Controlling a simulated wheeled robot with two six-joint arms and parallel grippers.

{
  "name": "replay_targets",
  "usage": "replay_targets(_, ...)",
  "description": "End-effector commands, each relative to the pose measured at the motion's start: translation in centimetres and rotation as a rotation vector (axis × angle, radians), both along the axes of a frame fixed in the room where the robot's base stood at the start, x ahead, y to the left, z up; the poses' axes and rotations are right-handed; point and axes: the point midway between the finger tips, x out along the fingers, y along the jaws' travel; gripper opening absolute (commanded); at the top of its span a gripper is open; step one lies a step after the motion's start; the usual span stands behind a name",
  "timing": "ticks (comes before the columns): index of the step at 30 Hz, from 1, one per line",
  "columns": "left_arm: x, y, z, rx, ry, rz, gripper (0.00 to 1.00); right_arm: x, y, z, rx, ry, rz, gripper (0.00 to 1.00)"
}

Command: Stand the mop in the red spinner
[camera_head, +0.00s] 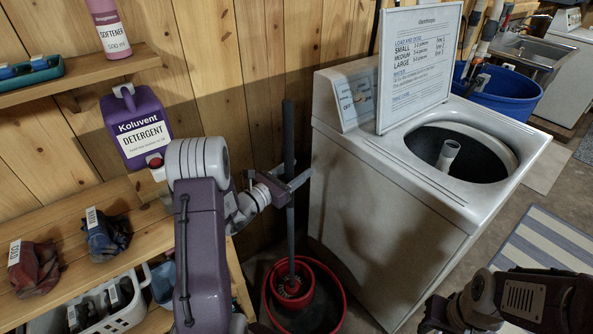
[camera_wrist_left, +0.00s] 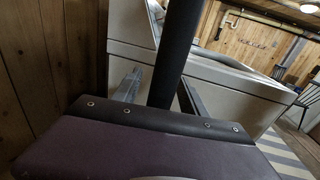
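The mop (camera_head: 289,135) stands nearly upright by the plank wall, its dark grey pole rising from the red spinner (camera_head: 335,294) on the floor. Its lower end (camera_head: 291,284) is inside the spinner's round red basket. My left gripper (camera_head: 289,182) is at the middle of the pole. In the left wrist view its two fingers (camera_wrist_left: 160,92) are spread on either side of the pole (camera_wrist_left: 178,50), with a visible gap at the left finger. My right gripper (camera_head: 438,316) is low at the right; its finger opening is unclear.
A white washing machine (camera_head: 375,215) with an open lid stands just right of the mop. Wooden shelves (camera_head: 85,215) at the left hold a detergent jug (camera_head: 137,128), cloth bundles and a white basket (camera_head: 122,318). A blue tub (camera_head: 505,92) is behind the washer.

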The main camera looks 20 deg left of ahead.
Motion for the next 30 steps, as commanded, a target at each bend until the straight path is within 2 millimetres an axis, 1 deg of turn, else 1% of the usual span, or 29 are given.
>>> replay_targets(5, 0.0, 0.0, -0.1, 0.000, 0.004, 0.000, 0.50, 0.0, 0.0, 0.0, 0.000, 0.000, 0.000, 0.36)
replay_targets(8, -0.5, 0.2, -0.2, 0.000, 0.004, 0.002, 0.50, 0.0, 0.0, -0.1, 0.000, 0.000, 0.000, 0.36)
replay_targets(11, -2.2, 1.0, -0.1, -0.002, 0.004, 0.005, 0.50, 0.0, 0.0, -0.1, 0.000, 0.000, 0.000, 0.36)
replay_targets(15, -5.2, 2.1, -0.1, -0.002, 0.004, 0.006, 0.50, 0.0, 0.0, -0.2, 0.000, 0.000, 0.000, 0.36)
replay_targets(18, -7.0, 2.7, -0.1, -0.002, 0.002, 0.005, 0.50, 0.0, 0.0, -0.3, 0.000, 0.000, 0.000, 0.36)
replay_targets(21, -8.1, 3.1, -0.1, -0.001, 0.001, 0.003, 0.50, 0.0, 0.0, -0.3, 0.000, 0.000, 0.000, 0.36)
replay_targets(24, -8.5, 3.2, 0.0, 0.000, 0.000, 0.000, 0.50, 0.0, 0.0, -0.3, 0.000, 0.000, 0.000, 0.36)
replay_targets(30, -8.5, 3.1, 0.0, 0.000, 0.000, -0.001, 0.50, 0.0, 0.0, -0.3, 0.000, 0.000, 0.000, 0.36)
